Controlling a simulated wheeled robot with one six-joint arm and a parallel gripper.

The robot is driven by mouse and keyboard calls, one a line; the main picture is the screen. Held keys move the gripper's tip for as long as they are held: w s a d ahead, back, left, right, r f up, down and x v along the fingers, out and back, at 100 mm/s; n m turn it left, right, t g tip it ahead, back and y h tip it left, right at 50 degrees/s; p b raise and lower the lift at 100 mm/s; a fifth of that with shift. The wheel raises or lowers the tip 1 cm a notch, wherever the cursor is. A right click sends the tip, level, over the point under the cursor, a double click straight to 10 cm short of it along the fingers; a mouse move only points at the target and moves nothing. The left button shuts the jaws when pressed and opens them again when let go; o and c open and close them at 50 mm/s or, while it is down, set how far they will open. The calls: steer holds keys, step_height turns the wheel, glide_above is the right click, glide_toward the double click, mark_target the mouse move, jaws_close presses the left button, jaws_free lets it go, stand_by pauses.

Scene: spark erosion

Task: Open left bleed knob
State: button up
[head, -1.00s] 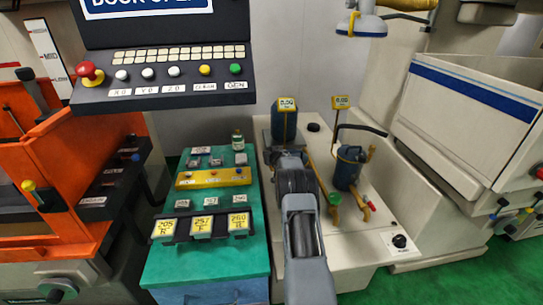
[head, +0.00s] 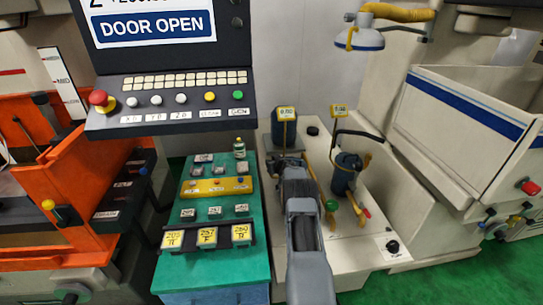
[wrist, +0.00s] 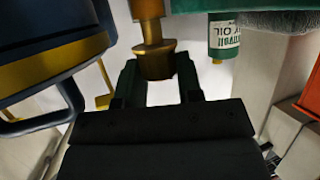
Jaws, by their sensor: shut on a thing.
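In the wrist view, my gripper (wrist: 157,80) has its two dark green fingers on either side of a brass knob (wrist: 155,62), shut on it. The knob sits on a brass stem that runs up out of the frame. In the head view, the left filter canister (head: 285,130), blue with a yellow gauge on top, stands behind my arm. My arm hides the gripper and the knob there. A blue body with a yellow band (wrist: 50,62) is close at the left in the wrist view.
A second blue canister (head: 346,172) with yellow pipes stands to the right on the white unit. A green bench (head: 217,265) with labelled trays is to the left. An oil bottle (head: 239,148) stands at its back and shows in the wrist view (wrist: 224,38).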

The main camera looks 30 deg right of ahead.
steer(key=shift+d+f+n+y+b, duration=0.1)
steer(key=shift+f+n+y+b, duration=0.15)
steer(key=shift+n+y+b, duration=0.35)
steer(key=shift+s+n+y+b, duration=0.1)
steer(key=shift+n+y+b, duration=0.5)
steer(key=shift+y+b, duration=0.25)
steer(key=shift+f, duration=0.15)
steer(key=o, duration=0.9)
steer(key=shift+r, duration=0.2)
steer(key=shift+s+r, duration=0.15)
steer(key=shift+s, duration=0.05)
steer(key=shift+s+r, duration=0.15)
steer(key=shift+s, duration=0.1)
steer(key=b+v, duration=0.2)
steer(key=v, duration=1)
steer(key=shift+s, duration=0.45)
